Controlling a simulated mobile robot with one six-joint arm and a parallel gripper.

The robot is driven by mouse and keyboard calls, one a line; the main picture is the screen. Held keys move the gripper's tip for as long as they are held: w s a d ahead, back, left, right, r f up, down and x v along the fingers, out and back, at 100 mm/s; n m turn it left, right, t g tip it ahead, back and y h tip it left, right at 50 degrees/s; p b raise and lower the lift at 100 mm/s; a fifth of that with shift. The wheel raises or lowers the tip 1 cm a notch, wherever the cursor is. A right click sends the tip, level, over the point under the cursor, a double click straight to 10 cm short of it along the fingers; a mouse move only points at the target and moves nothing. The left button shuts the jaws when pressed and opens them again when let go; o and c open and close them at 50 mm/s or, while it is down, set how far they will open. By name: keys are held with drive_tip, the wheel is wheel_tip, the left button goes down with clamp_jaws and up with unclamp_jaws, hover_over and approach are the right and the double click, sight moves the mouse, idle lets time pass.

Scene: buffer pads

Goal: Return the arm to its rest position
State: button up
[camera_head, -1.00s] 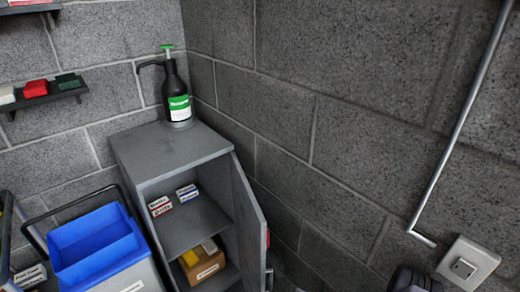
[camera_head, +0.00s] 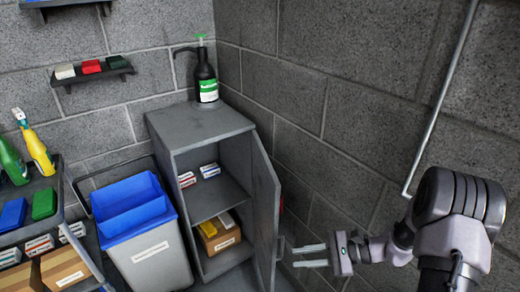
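My gripper (camera_head: 310,255) is in the lower right of the head view, at the end of my arm (camera_head: 445,225). Its two pale fingers point left and stand apart, with nothing between them. The fingertips are close to the open door (camera_head: 264,215) of the grey cabinet in the picture; I cannot tell whether they touch it. The arm is folded at the right, in front of the block wall.
The grey cabinet (camera_head: 200,122) carries a black pump bottle (camera_head: 206,82) and holds small boxes and a cardboard box (camera_head: 220,233). A bin with a blue top (camera_head: 130,205) stands left of it. A cart with bottles and boxes (camera_head: 42,183) is at far left. A pipe (camera_head: 441,95) runs along the wall.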

drive_tip(key=s+a+r+n+t+h, duration=0.1)
drive_tip(key=s+r+n+h, duration=0.4)
drive_tip(key=s+r, duration=0.5)
drive_tip(key=s+r+n+t+h, duration=0.2)
drive_tip(key=s+r+n+h, duration=0.4)
drive_tip(key=s+r, duration=0.4)
wheel_tip(320, 180, up, 2)
drive_tip(key=shift+s+a+r+t+h, duration=0.25)
drive_tip(key=shift+a+t+h, duration=0.05)
drive_tip(key=shift+a+t, duration=0.1)
drive_tip(key=shift+a, duration=0.1)
